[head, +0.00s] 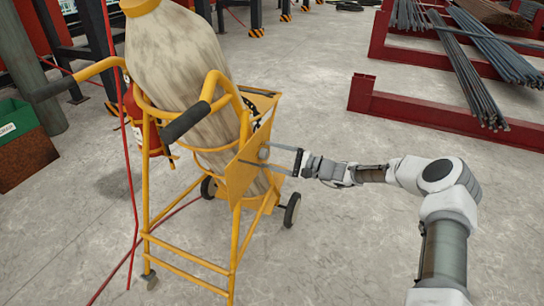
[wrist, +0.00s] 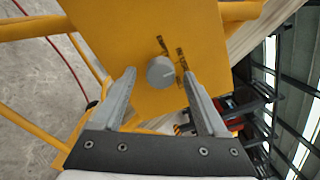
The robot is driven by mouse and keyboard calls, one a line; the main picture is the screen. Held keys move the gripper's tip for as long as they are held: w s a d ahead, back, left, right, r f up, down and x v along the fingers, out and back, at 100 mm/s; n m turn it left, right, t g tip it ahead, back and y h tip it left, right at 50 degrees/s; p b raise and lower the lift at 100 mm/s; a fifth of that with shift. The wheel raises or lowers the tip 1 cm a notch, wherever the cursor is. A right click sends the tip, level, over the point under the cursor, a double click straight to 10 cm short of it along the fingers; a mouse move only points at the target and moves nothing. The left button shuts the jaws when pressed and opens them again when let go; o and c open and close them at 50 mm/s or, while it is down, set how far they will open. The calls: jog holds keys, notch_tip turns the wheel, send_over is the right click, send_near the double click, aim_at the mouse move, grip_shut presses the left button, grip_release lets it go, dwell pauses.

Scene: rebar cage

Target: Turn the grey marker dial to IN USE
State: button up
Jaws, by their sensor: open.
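The grey marker dial (wrist: 160,72) is a round knob on a yellow plate (wrist: 120,30). Dark label marks sit above and to the right of it; I cannot read them, nor which one the dial points at. In the head view the dial (head: 264,153) shows small on the plate (head: 240,172) of a yellow cart. My gripper (head: 272,160) reaches it from the right. In the wrist view its open fingers (wrist: 159,76) lie either side of the dial, with a visible gap on both sides. I cannot tell how far the tips are from the plate.
The yellow cart (head: 237,240) has black-gripped handles (head: 185,123), wheels, and a large pale wrapped cylinder (head: 180,62) on it. A red cable (head: 133,190) runs at its left. Red racks with rebar (head: 430,125) stand back right. The floor between is clear.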

jog(key=shift+d, duration=0.1)
jog(key=p+v, duration=0.4)
jog(key=v, duration=1.3)
jog(key=s+a+r+n+g+h+p, duration=0.1)
jog(key=s+a+r+n+g+h, duration=0.3)
jog(key=s+r, duration=0.4)
jog(key=s+a+r+n+g+h, duration=0.2)
jog(key=s+r+n+h, duration=0.2)
jog(key=s+r+h, duration=0.4)
jog(key=s+d+r+n+t+h+p, duration=0.1)
jog(key=s+d+r+t+h, duration=0.2)
jog(key=s+r, duration=0.85)
jog(key=s+d+f+n+t+h+b, duration=0.1)
jog(key=s+d+f+t+h+b, duration=0.1)
jog(key=s+d, duration=0.5)
notch_tip(320, 180, up, 21)
jog(key=s+a+p, duration=0.2)
jog(key=p, duration=1.9)
